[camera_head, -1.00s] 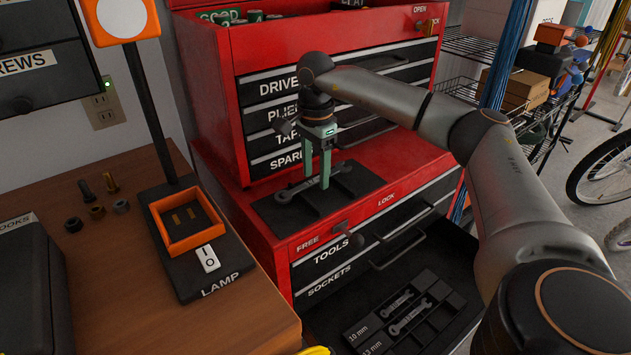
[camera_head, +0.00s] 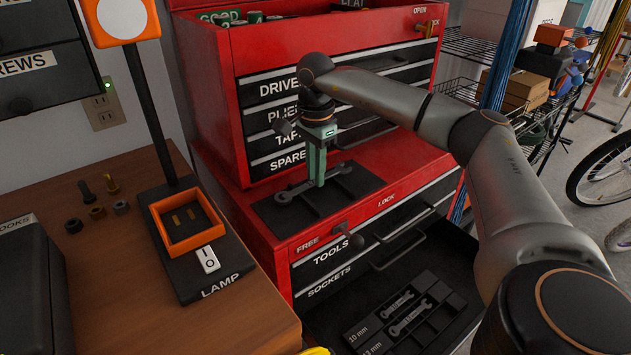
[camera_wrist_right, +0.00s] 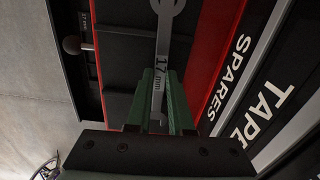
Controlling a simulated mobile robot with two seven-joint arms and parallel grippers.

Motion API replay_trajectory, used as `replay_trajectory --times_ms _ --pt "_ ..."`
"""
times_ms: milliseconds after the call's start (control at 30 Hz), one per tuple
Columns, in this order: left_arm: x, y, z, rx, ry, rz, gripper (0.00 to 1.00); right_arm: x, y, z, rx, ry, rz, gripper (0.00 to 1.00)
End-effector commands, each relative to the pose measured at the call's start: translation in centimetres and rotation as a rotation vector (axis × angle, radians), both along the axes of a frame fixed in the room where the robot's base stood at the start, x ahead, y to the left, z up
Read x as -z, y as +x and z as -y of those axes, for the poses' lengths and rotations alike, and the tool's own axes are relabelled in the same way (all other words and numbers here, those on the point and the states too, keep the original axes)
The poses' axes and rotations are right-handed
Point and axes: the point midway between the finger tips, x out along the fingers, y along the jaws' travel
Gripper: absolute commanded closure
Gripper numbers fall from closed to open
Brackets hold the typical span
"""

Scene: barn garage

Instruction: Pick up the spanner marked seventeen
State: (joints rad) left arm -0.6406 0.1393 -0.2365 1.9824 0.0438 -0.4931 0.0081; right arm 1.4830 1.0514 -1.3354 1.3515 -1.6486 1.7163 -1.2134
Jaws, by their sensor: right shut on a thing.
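The spanner marked 17 mm (camera_wrist_right: 163,52) lies along the black tray (camera_head: 320,208) on the red tool chest's ledge; in the head view its left part (camera_head: 288,194) shows beside the fingers. My right gripper (camera_head: 316,182) points down with its green fingers closed on the spanner's shank. In the right wrist view the fingers (camera_wrist_right: 160,76) sit on both sides of the metal, next to the 17 mm mark. The spanner looks to be still at the tray; I cannot tell a gap. My left gripper is not in view.
The red tool chest (camera_head: 215,90) rises behind the tray. Below, an open drawer (camera_head: 455,312) holds two smaller spanners (camera_head: 408,318) in slots marked 10 mm and 13 mm. A lamp (camera_head: 176,245) with an orange tray and loose bolts and nuts stand on the wooden bench (camera_head: 95,290) at left.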

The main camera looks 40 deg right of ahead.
Motion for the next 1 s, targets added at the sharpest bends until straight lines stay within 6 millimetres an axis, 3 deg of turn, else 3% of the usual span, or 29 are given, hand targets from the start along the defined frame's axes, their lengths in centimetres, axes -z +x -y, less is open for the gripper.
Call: replay_trajectory --times_ms 433,667,933,1000 --pt "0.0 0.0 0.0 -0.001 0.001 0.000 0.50 -0.5 0.1 0.0 0.000 0.001 0.002 1.00" --pt "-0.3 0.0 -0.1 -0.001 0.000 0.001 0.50 -3.2 0.1 -0.1 0.000 0.002 0.006 1.00" --pt "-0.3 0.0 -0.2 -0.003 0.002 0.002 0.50 -9.3 -4.8 -1.7 -0.004 -0.001 0.007 1.00" --pt "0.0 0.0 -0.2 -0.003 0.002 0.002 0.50 -9.8 -6.4 -2.2 -0.004 -0.002 0.003 1.00"
